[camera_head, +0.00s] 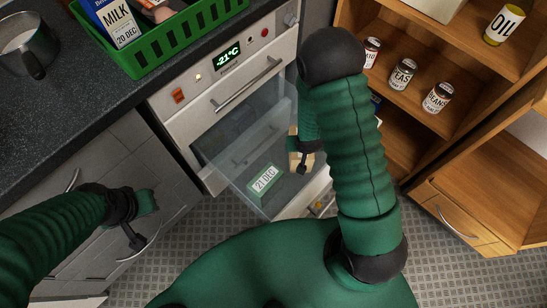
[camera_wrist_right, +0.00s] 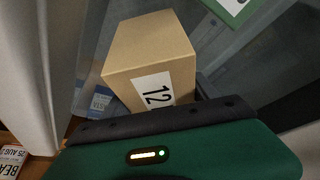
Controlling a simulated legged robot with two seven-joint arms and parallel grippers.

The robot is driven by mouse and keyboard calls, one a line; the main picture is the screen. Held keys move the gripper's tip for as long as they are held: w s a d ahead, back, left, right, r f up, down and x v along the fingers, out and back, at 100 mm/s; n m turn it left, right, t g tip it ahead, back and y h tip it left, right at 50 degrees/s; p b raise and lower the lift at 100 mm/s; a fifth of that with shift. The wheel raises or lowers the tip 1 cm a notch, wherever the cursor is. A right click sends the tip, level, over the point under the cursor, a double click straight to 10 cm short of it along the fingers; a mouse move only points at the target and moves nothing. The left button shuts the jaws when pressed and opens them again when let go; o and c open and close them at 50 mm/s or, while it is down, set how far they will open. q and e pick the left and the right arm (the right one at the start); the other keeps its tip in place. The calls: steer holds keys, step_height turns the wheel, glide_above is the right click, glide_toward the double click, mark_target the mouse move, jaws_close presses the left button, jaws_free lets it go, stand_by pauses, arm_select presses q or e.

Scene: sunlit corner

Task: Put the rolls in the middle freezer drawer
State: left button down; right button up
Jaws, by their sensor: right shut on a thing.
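The freezer (camera_head: 222,66) stands under the counter with a clear-walled drawer (camera_head: 228,180) pulled out; I cannot tell for certain whether it is the middle one. A green and white pack marked "21 DEC" (camera_head: 264,180) shows in that drawer. My right gripper (camera_head: 301,160) is over the drawer's right part, shut on a tan box (camera_head: 308,160). In the right wrist view the box (camera_wrist_right: 150,50) has a white label with "12" showing; the rest is hidden, so I cannot confirm it is the rolls. My left gripper (camera_head: 143,215) is by the cabinet handles; its jaw state is unclear.
A green crate (camera_head: 170,42) with a milk carton (camera_head: 117,22) and a pot (camera_head: 25,45) stand on the dark counter. A wooden shelf at right holds several cans (camera_head: 403,75) and an oil jar (camera_head: 503,25). A wooden drawer (camera_head: 455,213) is lower right.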

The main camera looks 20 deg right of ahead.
step_height(320, 180, down, 10)
steer(key=b, duration=0.4)
steer(key=shift+a+f, duration=0.1)
steer(key=shift+c, duration=0.8)
steer(key=o, duration=1.9)
steer(key=shift+c, duration=0.2)
